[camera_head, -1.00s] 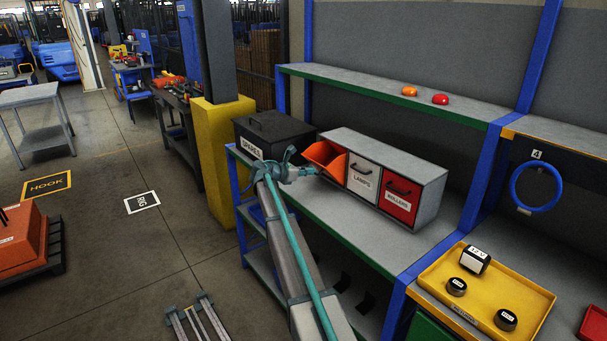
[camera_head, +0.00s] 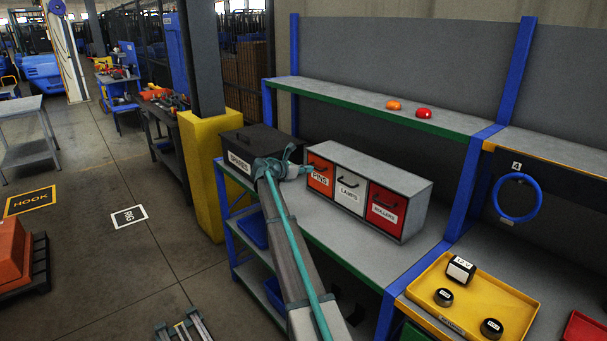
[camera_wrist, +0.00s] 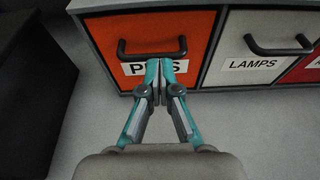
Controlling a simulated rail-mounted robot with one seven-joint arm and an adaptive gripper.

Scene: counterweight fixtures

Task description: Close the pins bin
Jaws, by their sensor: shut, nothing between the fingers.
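The pins bin (camera_head: 321,176) is an orange-red front with a black handle and a PINS label, at the left end of a grey three-bin cabinet (camera_head: 392,171) on the shelf. Its front now sits flush with its neighbours, so the bin looks closed. My gripper (camera_head: 309,170) is in front of the bin. In the wrist view my gripper (camera_wrist: 159,66) is shut and empty, its fingertips at the label just below the handle, touching or very near the front.
The white lamps bin (camera_head: 350,191) and red rollers bin (camera_head: 386,209) stand to the right, both shut. A black SPARES box (camera_head: 262,143) stands just left of the cabinet. Bare grey shelf (camera_head: 345,235) lies in front. A yellow tray (camera_head: 513,301) is farther right.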

